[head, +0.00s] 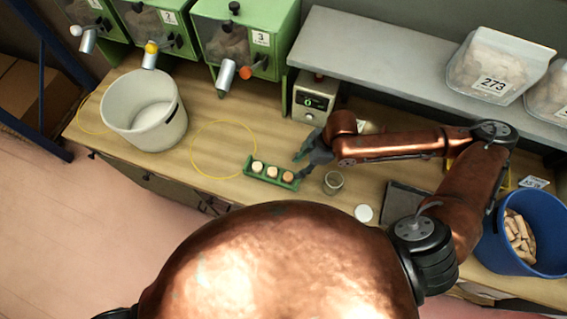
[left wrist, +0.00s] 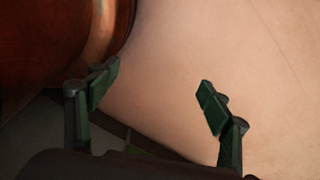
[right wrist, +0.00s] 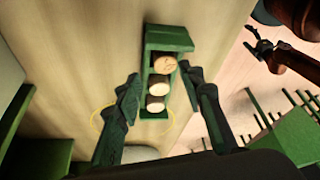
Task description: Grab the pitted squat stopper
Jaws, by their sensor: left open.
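A green rack (head: 250,172) on the wooden bench holds three cork stoppers in a row. In the head view the left (head: 257,167) and middle (head: 272,171) stoppers look pale, and the right stopper (head: 289,177) looks browner. I cannot tell which is pitted or squat. My right gripper (head: 300,164) is at the rack's right end. In the right wrist view its open fingers (right wrist: 160,96) appear either side of the rack (right wrist: 170,37), with nothing gripped; the upper stopper (right wrist: 165,65) shows marks on its top. My left gripper (left wrist: 157,95) is open and empty, with pale floor behind it.
A glass jar (head: 333,183) and white disc (head: 364,213) are right of the rack. A white bucket (head: 155,135) stands left, a blue bucket (head: 551,234) of corks far right. Green dispensers (head: 278,20) and a grey shelf (head: 390,62) line the back.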

